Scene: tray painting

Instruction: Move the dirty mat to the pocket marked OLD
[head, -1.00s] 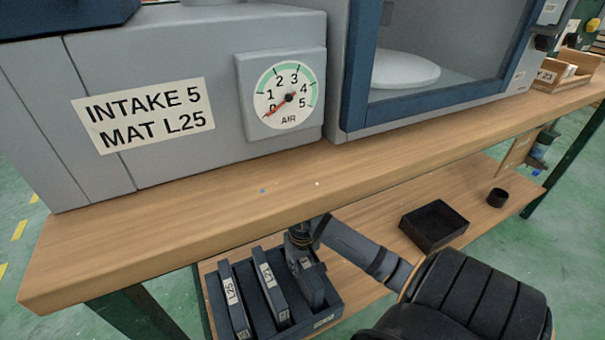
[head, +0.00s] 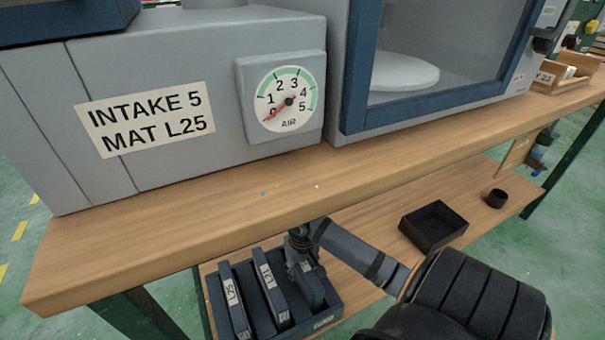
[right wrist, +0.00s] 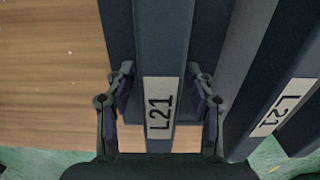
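A dark rack with several slots stands on the lower shelf; its front label (head: 323,320) is too small to read. The rack holds a mat marked L25 (head: 232,300), a mat marked L21 (head: 269,285) and, at its right end, a third dark mat (head: 312,289). My right gripper (head: 303,268) is at this right-hand mat. In the right wrist view my right gripper (right wrist: 161,100) has its fingers on either side of a mat marked L21 (right wrist: 162,55), with small gaps showing. Another mat (right wrist: 283,107) stands to its right. I cannot tell which mat is dirty. My left gripper is out of view.
The upper bench (head: 180,225) carries a grey box labelled INTAKE 5 MAT L25 (head: 145,118), an AIR gauge (head: 289,97) and a glass-fronted cabinet (head: 440,55). A black open bin (head: 433,226) and a small black cup (head: 496,198) stand on the lower shelf (head: 385,225).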

